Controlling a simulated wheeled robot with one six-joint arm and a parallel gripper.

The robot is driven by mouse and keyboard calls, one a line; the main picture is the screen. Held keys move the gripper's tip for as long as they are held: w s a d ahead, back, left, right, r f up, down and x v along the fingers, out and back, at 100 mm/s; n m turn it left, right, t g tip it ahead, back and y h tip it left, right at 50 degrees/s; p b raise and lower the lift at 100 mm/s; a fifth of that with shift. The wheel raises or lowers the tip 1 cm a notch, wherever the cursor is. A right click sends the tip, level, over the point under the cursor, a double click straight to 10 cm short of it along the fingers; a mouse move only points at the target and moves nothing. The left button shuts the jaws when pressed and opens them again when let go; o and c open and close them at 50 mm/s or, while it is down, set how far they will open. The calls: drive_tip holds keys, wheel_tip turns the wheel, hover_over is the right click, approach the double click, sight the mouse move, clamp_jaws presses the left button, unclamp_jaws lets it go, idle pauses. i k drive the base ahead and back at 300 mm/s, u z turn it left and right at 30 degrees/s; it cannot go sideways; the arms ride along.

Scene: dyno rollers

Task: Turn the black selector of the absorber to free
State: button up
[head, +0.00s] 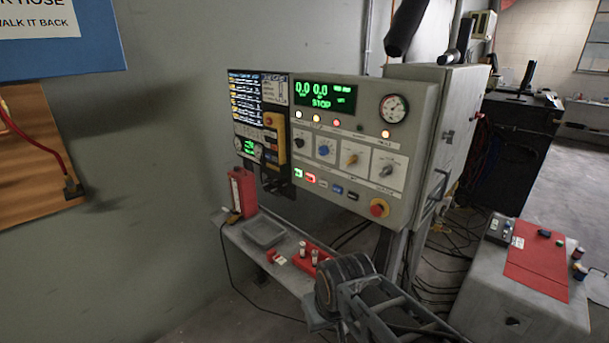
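A grey control panel (362,92) stands against the wall, tilted slightly in view. Its front carries a row of rotary selectors on white plates. The leftmost selector (299,142) looks black. Beside it are a blue selector (325,150), a yellow one (352,159) and a grey one (387,170). The labels and the pointer settings are too small to read, so I cannot tell which selector is the absorber's or where it points. My gripper is not in view.
A red emergency button (379,208) sits low on the panel. Below is a narrow bench (240,240) with a grey tray (264,232) and red holders. Cables lie on the floor to the right.

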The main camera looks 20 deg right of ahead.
sight(511, 321)
drive_tip(key=z, duration=2.05)
drive_tip(key=i, duration=1.65)
drive_tip(key=z, duration=0.6)
